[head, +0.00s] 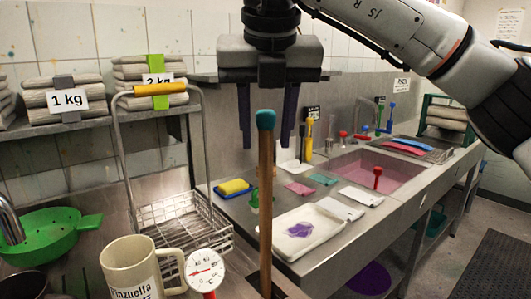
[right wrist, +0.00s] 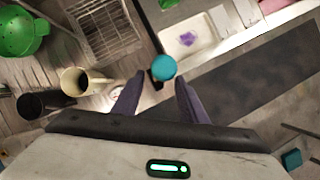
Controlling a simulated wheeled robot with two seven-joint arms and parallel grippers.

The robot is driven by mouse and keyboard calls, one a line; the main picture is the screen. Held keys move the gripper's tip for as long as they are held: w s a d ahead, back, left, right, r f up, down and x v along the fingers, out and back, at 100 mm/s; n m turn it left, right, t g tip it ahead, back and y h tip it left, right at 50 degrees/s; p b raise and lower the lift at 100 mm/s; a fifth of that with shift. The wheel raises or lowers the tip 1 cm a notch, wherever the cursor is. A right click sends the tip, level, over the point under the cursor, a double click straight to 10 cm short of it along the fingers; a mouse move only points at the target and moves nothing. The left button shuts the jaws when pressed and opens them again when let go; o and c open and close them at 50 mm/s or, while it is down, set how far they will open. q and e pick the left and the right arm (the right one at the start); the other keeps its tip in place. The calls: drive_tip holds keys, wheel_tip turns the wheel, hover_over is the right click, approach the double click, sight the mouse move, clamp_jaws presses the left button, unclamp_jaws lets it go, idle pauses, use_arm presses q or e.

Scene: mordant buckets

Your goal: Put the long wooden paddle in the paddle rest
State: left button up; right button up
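The long wooden paddle (head: 266,205) stands upright in the front middle of the head view, its brown shaft topped by a teal end. In the right wrist view I see the teal end (right wrist: 163,67) from above. My right gripper (head: 267,146) is open and points down over the paddle, its two purple fingers on either side of the teal end in the picture. The fingertips also show in the right wrist view (right wrist: 158,84), with a gap between them. The paddle's foot is near a dark piece at the lower edge; I cannot tell whether that is the paddle rest. My left gripper is out of view.
A cream mug (head: 134,268), a dial gauge (head: 205,271), a wire basket (head: 183,222) with a tall frame and a green colander (head: 45,237) stand left of the paddle. A white tray (head: 305,232) lies on the steel counter behind it. Dark floor is open at right.

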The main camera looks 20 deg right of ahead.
drive_tip(key=v, duration=0.5)
drive_tip(key=shift+s+r, duration=0.2)
drive_tip(key=shift+r, duration=0.15)
